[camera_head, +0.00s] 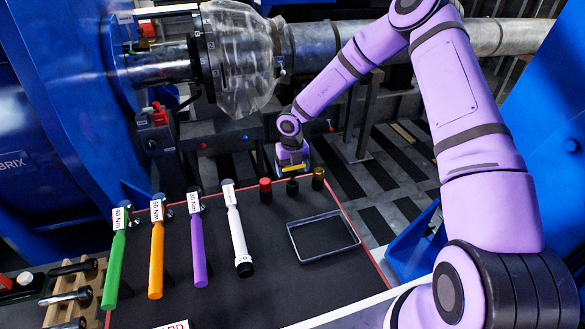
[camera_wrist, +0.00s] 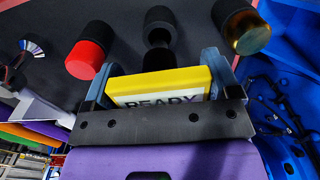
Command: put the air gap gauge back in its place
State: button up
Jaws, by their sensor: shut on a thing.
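My gripper (camera_head: 292,160) is above the far edge of the dark mat, behind the row of sockets. In the wrist view its two blue-grey fingers (camera_wrist: 160,82) are shut on a yellow block (camera_wrist: 155,80) with a white label reading READY. The yellow block also shows as a thin strip under my gripper in the head view (camera_head: 292,171). No label names anything as the air gap gauge, and I cannot tell which thing it is. An empty-looking shallow tray (camera_head: 298,256) with a light rim lies on the mat at right.
A red-topped socket (camera_head: 265,190), a black one (camera_head: 292,187) and a gold-topped one (camera_head: 318,179) stand close by. Green (camera_head: 115,268), orange (camera_head: 156,260), purple (camera_head: 199,250) and white (camera_head: 236,232) wrenches lie at left. A wooden rack (camera_head: 90,300) holds tools. A shaft (camera_head: 350,35) crosses behind.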

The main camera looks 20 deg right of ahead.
aim_at(292, 175)
jog(key=shift+f, duration=1.8)
dwell(0.4)
jog(key=o, duration=1.1)
jog(key=shift+o, duration=0.2)
jog(key=shift+r, duration=0.1)
notch_tip(292, 175, up, 11)
jog(key=shift+f, duration=0.2)
